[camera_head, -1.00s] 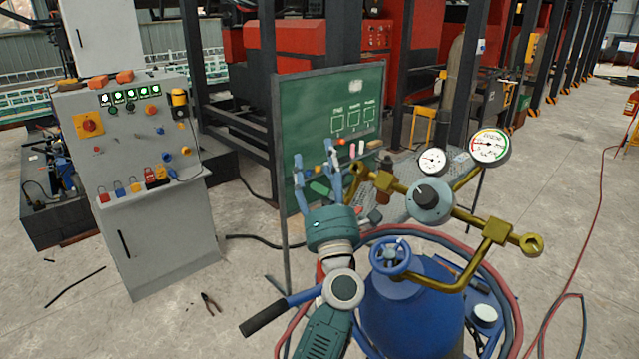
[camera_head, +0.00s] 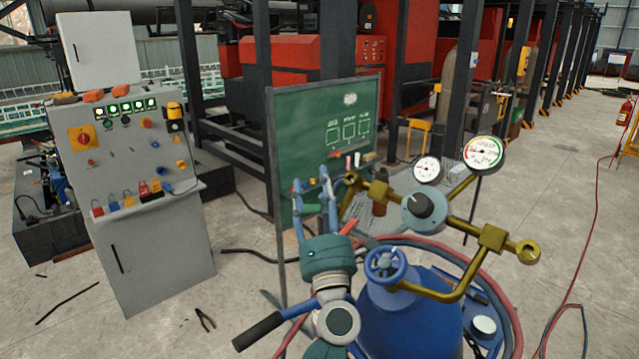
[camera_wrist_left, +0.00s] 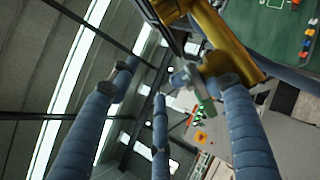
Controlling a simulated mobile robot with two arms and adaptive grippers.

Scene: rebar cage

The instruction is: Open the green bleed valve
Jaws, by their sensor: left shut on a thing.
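My left gripper (camera_head: 315,178) has blue-grey fingers and reaches up beside the brass regulator (camera_head: 425,208) on the blue gas cylinder (camera_head: 405,315). In the left wrist view, a small green bar, which looks like the green bleed valve (camera_wrist_left: 206,103), lies against the right finger beside the brass arm. My left gripper (camera_wrist_left: 165,85) is shut on it, though the fingers hide much of the contact. In the head view I cannot make the valve out behind the fingers. My right gripper is in neither view.
Two round gauges (camera_head: 484,152) stand above the regulator, and a blue handwheel (camera_head: 384,264) sits below it. A green board (camera_head: 322,115) stands close behind the gripper. A grey control panel (camera_head: 150,240) is at left. Hoses circle the cylinder. Open floor lies at right.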

